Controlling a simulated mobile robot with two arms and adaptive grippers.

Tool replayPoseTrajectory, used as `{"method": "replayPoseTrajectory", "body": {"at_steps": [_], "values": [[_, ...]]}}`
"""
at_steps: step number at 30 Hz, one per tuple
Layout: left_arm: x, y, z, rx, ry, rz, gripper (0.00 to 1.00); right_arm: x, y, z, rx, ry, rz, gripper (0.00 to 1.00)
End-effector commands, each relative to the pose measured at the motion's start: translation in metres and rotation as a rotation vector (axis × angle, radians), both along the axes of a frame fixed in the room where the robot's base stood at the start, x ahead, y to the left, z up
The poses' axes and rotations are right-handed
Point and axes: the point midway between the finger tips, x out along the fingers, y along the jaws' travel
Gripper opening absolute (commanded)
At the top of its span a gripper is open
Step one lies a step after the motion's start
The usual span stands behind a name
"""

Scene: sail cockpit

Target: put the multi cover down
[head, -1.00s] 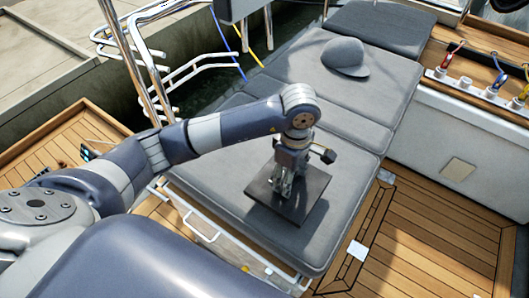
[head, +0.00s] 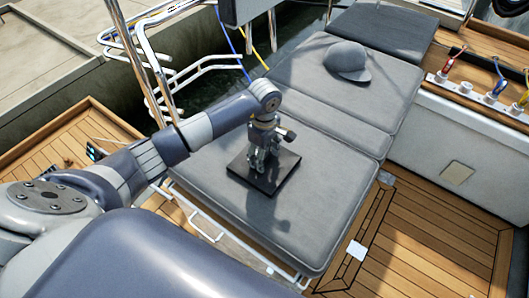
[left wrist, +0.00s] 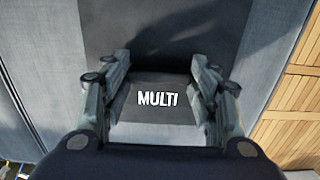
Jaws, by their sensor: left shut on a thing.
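The multi cover (head: 284,174) is a dark, flat square plate over the near grey cushion in the head view. My left gripper (head: 258,166) stands above its middle, pointing down and shut on it. In the left wrist view the white word MULTI shows on a raised grey part of the cover (left wrist: 158,98), between the two fingers. The dark plate extends beyond it toward the top of that view. Whether the plate touches the cushion or hangs just above it I cannot tell. My right gripper is not in view.
The near cushion (head: 315,220) is bare around the cover. A grey cap (head: 347,60) lies on the farther cushion. White rails (head: 195,70) stand at the left. A ledge at the right holds several coloured-handled items (head: 497,87). Wooden decking (head: 440,240) lies lower right.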

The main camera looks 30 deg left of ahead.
Motion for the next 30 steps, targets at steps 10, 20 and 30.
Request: {"method": "replayPoseTrajectory", "body": {"at_steps": [10,20,30], "values": [[0.001,0.0,-0.005,0.001,-0.003,0.0,0.3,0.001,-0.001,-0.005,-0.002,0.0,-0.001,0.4],[0.001,0.0,-0.002,0.0,-0.002,0.001,0.75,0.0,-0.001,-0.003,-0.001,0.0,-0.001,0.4],[0.003,0.0,0.019,0.001,-0.008,0.0,0.75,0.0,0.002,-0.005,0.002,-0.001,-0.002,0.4]]}}
